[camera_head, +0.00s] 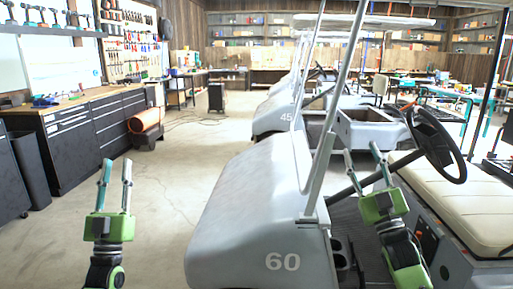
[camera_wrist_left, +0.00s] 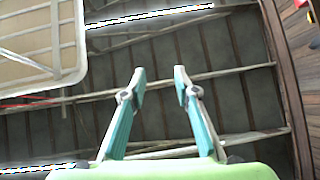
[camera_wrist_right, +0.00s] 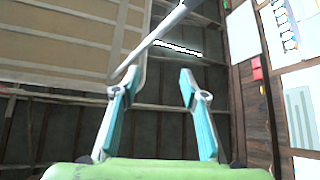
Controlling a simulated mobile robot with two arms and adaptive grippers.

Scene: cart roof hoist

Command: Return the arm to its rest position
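My left gripper (camera_head: 115,187) points up in the head view, left of the white cart marked 60 (camera_head: 250,215). Its two teal fingers stand apart with nothing between them; the left wrist view (camera_wrist_left: 158,80) also shows them open, facing the ceiling. My right gripper (camera_head: 361,162) points up over the cart's open side, near the steering wheel (camera_head: 437,145). Its fingers are apart in the head view and in the right wrist view (camera_wrist_right: 160,82). A cart roof (camera_wrist_left: 35,45) shows overhead at the upper left of the left wrist view, and a roof panel (camera_wrist_right: 70,45) in the right wrist view.
A roof post (camera_head: 330,125) rises close to my right gripper; a pale post (camera_wrist_right: 160,38) crosses its wrist view. The cream seat (camera_head: 455,205) lies at the right. Dark tool cabinets (camera_head: 85,135) and a bin (camera_head: 30,170) stand at the left. The floor (camera_head: 175,180) between is clear.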

